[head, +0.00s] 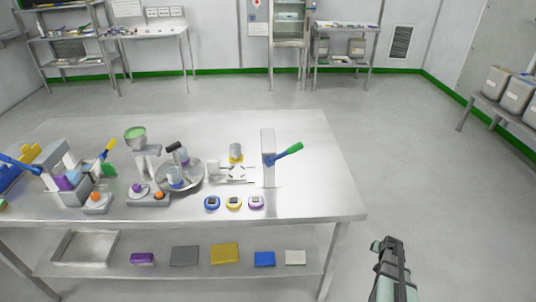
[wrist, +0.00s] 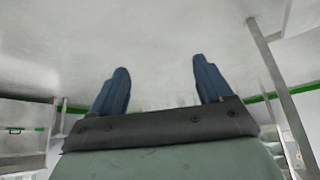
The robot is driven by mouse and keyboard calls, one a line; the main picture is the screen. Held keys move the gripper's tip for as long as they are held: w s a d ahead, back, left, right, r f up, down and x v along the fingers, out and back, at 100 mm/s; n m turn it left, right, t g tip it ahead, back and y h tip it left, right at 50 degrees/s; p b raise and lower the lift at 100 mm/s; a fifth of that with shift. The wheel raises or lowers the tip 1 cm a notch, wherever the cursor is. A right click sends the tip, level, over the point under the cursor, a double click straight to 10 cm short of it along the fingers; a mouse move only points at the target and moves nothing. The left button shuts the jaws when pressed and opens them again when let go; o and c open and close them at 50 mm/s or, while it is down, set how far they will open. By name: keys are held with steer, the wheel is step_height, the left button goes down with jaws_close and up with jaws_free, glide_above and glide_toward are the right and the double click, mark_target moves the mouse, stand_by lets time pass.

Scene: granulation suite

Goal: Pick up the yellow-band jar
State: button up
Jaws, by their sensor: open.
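A small grey jar with a yellow band near its base (head: 236,152) stands on the steel table, right of centre, just behind a white fixture. Another small jar with a blue band (head: 175,176) stands on a round metal tray (head: 196,183) to its left. My gripper (head: 386,243) is in the lower right of the head view, beyond the table's right edge and well apart from the yellow-band jar. In the wrist view my gripper (wrist: 161,82) has its two blue fingers spread apart with nothing between them. The jar cannot be made out in the wrist view.
Devices crowd the table's left. The table's right end (head: 325,190) is clear.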

steer(key=w+a+r+n+y, duration=0.1)
steer(key=w+a+r+n, duration=0.15)
steer(key=w+r, duration=0.7)
steer(key=w+a+r+n, duration=0.1)
steer(key=w+r+n, duration=0.3)
steer(key=w+r, duration=0.55)
steer(key=w+a+r+n+y, duration=0.1)
steer(key=w+a+r+n, duration=0.15)
steer(key=w+r, duration=0.7)
steer(key=w+a+r+n, duration=0.4)
steer(key=w+a+r, duration=0.2)
steer(key=w+r, duration=0.4)
step_height(320, 180, up, 8)
steer(key=r+n+g, duration=0.1)
steer(key=n+g, duration=0.4)
steer(key=n, duration=1.3)
glide_above(236, 150)
steer(key=w+a, duration=0.1)
steer(key=w, duration=0.1)
steer(key=shift+y, duration=0.4)
step_height(236, 150, down, 8)
steer(key=shift+s+r, duration=0.1)
steer(key=shift+w+d+f, duration=0.15)
steer(key=shift+f, duration=1.35)
steer(key=shift+w+d+f, duration=0.15)
steer(key=shift+f, duration=1.3)
